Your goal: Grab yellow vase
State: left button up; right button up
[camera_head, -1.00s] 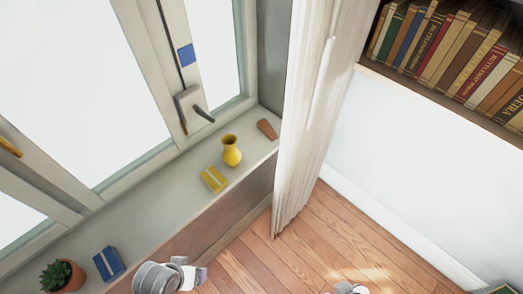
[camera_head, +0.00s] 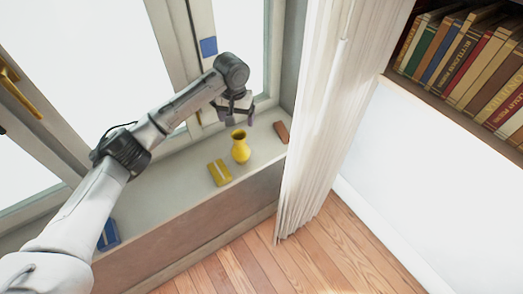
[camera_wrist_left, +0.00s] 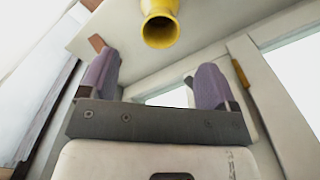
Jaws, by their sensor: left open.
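The yellow vase (camera_head: 240,147) stands upright on the window sill in the head view, beside a yellow box. My left gripper (camera_head: 237,119) is just above and behind the vase, near the window frame, with its fingers apart. In the left wrist view the vase (camera_wrist_left: 160,24) shows at the top, its mouth facing the camera. The open left fingers (camera_wrist_left: 155,80) show below it with nothing between them. The vase appears apart from the fingers. My right gripper is not in view.
The yellow box (camera_head: 219,173) lies left of the vase on the sill (camera_head: 170,190). A reddish-brown object (camera_head: 281,131) lies to its right. A blue box (camera_head: 108,236) is partly behind my left arm. A white curtain (camera_head: 315,120) hangs at the sill's right end.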

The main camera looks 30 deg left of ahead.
aim_at(240, 135)
pick_arm(q)
jog(key=shift+w+a+r, duration=0.1)
jog(key=shift+w+r, duration=0.2)
jog(key=shift+w+f, duration=0.1)
jog(key=shift+f, duration=0.15)
notch_tip(240, 135, down, 8)
jog(key=shift+r+b, duration=0.25)
jog(key=shift+b, duration=0.5)
jog(key=shift+a+f+b, duration=0.1)
jog(key=shift+f+b, duration=0.6)
jog(key=shift+f, duration=1.9)
jog(key=c, duration=1.2)
